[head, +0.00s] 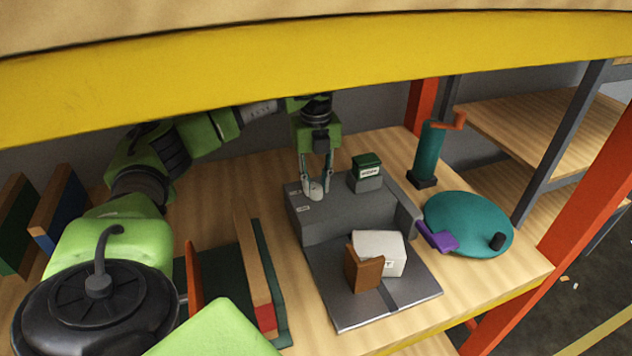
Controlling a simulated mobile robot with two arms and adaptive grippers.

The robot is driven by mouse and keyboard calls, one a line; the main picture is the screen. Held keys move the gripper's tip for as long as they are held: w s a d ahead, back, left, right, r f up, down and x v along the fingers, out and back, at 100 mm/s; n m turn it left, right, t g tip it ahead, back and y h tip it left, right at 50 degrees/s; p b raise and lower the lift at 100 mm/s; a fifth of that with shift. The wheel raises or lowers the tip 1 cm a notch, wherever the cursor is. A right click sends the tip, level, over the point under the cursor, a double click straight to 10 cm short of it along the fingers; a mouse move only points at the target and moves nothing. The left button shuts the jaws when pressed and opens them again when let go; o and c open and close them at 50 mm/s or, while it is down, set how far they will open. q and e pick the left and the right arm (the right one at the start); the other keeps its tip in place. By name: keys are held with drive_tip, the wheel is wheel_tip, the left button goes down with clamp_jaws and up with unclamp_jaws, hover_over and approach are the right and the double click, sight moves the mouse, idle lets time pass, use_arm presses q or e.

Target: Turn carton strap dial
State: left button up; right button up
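A grey machine (340,218) stands on the wooden shelf, with a raised block at the back and a flat plate (345,312) in front. A small pale knob (315,190), which looks like the dial, sits on top of the block near its left end. My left gripper (316,188) points down over it, with one finger on each side of the knob. The fingers are apart; whether they press on it is too small to tell. A white carton (380,250) rests on the plate. My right gripper is not in view.
A brown block (363,270) stands against the carton. A green box (367,167) is on the machine's right end. A teal disc (470,224) and a teal crank post (429,153) stand right. Upright boards (255,275) stand left. A yellow beam (300,55) crosses above.

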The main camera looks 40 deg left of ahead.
use_arm(q)
drive_tip(key=shift+c, duration=1)
drive_tip(key=m+p, duration=0.1)
drive_tip(key=m, duration=0.3)
drive_tip(key=shift+m+p, duration=0.3)
drive_tip(key=shift+p, duration=0.1)
drive_tip(key=m+p, duration=0.1)
drive_tip(key=m, duration=1.1)
drive_tip(key=shift+m+p, duration=0.4)
drive_tip(key=m, duration=0.6)
drive_tip(key=shift+d, duration=0.1)
drive_tip(key=shift+m, duration=0.4)
